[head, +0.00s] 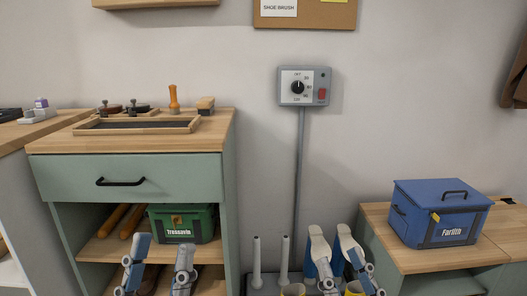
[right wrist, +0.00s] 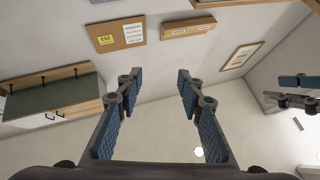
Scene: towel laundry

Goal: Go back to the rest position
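My left gripper (head: 160,264) is at the bottom of the head view, in front of the green cabinet. Its two fingers are apart with nothing between them. My right gripper (head: 344,270) is at the bottom right of centre, in front of the white-soled boots. In the right wrist view my right gripper (right wrist: 158,105) has its blue-padded fingers wide apart and empty. Part of my left gripper also shows at the right edge of that view (right wrist: 298,90). No towel is visible.
A green cabinet (head: 130,177) stands at left, holding a green box (head: 182,224). A rack with white pegs (head: 257,262) and upturned boots (head: 319,245) stands low in the middle. A blue box (head: 438,212) sits on a low wooden-topped cabinet (head: 402,254). A dial box (head: 304,86) hangs on the wall.

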